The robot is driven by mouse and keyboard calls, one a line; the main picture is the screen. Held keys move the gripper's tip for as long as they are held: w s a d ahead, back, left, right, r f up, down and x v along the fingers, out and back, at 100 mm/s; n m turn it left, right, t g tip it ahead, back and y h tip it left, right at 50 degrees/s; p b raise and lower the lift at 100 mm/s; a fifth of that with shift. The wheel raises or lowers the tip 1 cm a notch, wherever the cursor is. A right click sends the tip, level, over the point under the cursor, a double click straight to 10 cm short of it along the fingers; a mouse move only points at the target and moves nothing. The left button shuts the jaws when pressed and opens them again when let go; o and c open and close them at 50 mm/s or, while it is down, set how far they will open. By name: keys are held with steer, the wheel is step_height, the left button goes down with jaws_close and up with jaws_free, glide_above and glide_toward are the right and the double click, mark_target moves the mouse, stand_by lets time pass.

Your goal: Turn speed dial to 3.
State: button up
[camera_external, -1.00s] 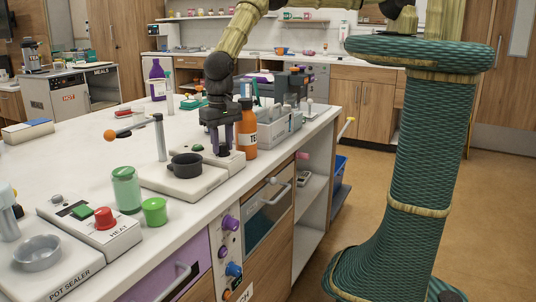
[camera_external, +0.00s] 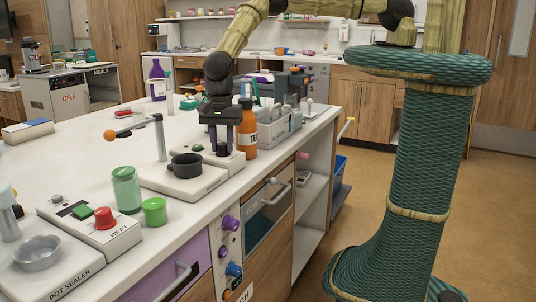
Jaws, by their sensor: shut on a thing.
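My gripper (camera_external: 221,142) points straight down over the back right end of a white bench device (camera_external: 190,186). The dial's markings and pointer cannot be read in this view. The device also carries a black pot (camera_external: 186,166) and a green button (camera_external: 197,148) left of my gripper.
An orange bottle (camera_external: 246,135) stands close to the right of my gripper, with a grey rack (camera_external: 283,128) behind it. A post with an orange-tipped arm (camera_external: 159,138) stands left. Green jars (camera_external: 126,190) and a heat unit (camera_external: 92,226) are nearer. The counter's left middle is clear.

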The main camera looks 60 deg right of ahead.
steer(key=m, duration=0.3)
steer(key=shift+r+m, duration=0.1)
steer(key=shift+m, duration=0.3)
steer(key=m, duration=0.3)
steer(key=shift+m+b, duration=0.3)
steer(key=shift+b, duration=0.05)
steer(key=m, duration=0.3)
steer(key=shift+w+m, duration=0.1)
steer(key=shift+m, duration=0.2)
steer(key=m, duration=0.3)
steer(key=shift+m+b, duration=0.3)
steer(key=shift+b, duration=0.05)
steer(key=m, duration=0.5)
steer(key=shift+b, duration=0.35)
steer(key=m, duration=0.4)
steer(key=shift+m+b, duration=0.35)
steer(key=shift+m, duration=0.05)
